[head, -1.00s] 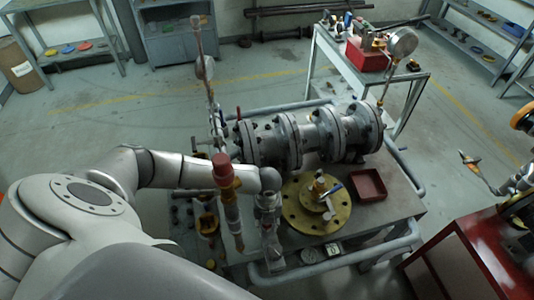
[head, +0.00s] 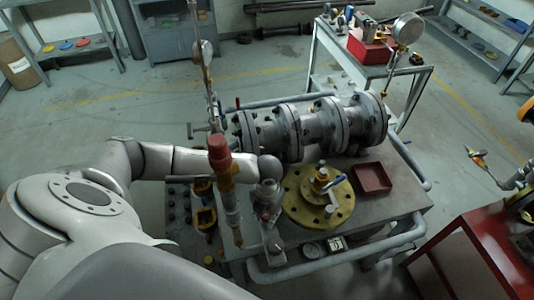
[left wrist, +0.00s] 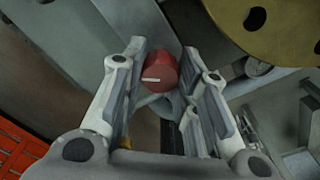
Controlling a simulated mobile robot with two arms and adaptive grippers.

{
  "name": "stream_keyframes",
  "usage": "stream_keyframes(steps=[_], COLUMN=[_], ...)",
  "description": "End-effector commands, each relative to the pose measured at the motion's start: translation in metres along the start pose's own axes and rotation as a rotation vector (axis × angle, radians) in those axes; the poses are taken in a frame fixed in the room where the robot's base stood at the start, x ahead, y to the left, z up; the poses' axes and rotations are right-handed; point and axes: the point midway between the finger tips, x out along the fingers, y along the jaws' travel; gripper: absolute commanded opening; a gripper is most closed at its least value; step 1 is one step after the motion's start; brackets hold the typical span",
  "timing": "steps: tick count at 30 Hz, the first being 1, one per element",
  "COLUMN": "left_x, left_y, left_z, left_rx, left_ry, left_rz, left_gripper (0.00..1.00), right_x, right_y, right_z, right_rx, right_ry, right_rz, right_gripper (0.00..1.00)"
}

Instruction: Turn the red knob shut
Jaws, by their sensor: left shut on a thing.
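The red knob (left wrist: 162,72) shows in the left wrist view as a round cap with a white pointer line. The line lies nearly level in that picture. My left gripper (left wrist: 162,66) has one finger on each side of the knob and is shut on it. In the head view my left gripper (head: 272,238) points down at the front of the workbench, left of the brass flange. There the gripper and arm hide the knob. My right gripper is not in view.
The brass flange (head: 300,206) lies on the bench close to the right of my gripper. A pipe with a red cap (head: 218,150) stands beside my forearm. The large grey valve body (head: 310,130) lies behind. A dark red tray (head: 372,178) and red cabinet (head: 470,250) are to the right.

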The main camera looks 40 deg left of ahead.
Motion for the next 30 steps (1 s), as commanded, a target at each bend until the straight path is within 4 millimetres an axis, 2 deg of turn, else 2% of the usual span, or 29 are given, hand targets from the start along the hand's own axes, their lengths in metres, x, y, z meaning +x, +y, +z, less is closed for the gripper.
stream_keyframes(steps=[1,21,30], left_x=[0.003,0.004,0.002], left_y=[0.000,0.000,0.000], left_z=[0.002,0.002,0.002], left_rx=[0.045,0.667,0.865], left_ry=[-0.004,-0.006,-0.005], left_rz=[-0.001,0.002,0.002], left_gripper=[0.05,0.05,0.05], right_x=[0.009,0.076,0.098], right_y=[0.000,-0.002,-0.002], right_z=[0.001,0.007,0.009], right_rx=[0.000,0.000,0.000], right_ry=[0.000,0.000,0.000], right_rz=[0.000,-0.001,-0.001], right_gripper=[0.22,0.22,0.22])
